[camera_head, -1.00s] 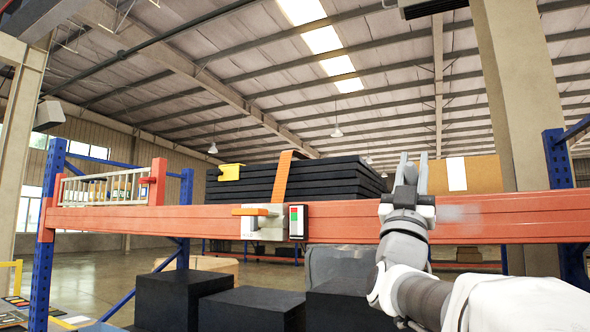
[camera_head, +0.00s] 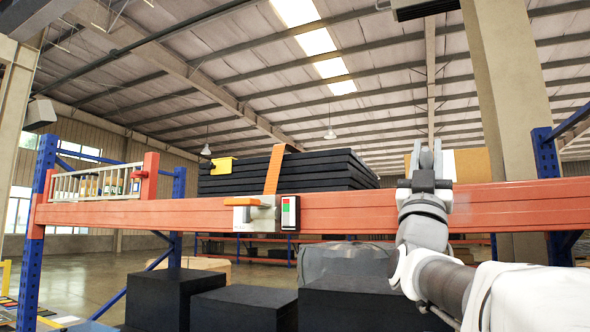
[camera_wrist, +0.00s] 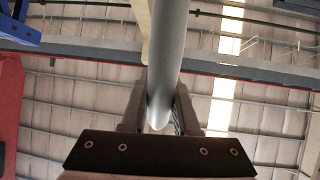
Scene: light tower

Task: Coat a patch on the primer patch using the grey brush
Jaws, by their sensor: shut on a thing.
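My gripper (camera_head: 427,162) is raised in front of the orange rack beam, right of the picture's middle, fingers pointing up. In the wrist view my gripper (camera_wrist: 158,108) is shut on a smooth grey rod, the grey brush's handle (camera_wrist: 169,50), which runs up out of the picture. The brush's bristles cannot be made out. The orange beam (camera_head: 350,213) crosses the head view. No primer patch can be made out on it now; my gripper and wrist cover the part of the beam behind them.
A grey box with an orange strap (camera_head: 264,214) and a red-green indicator (camera_head: 290,212) are on the beam, left of my arm. Dark stacked sheets (camera_head: 325,170) lie behind. Black boxes (camera_head: 245,308) stand below. A blue upright (camera_head: 548,190) stands at the right.

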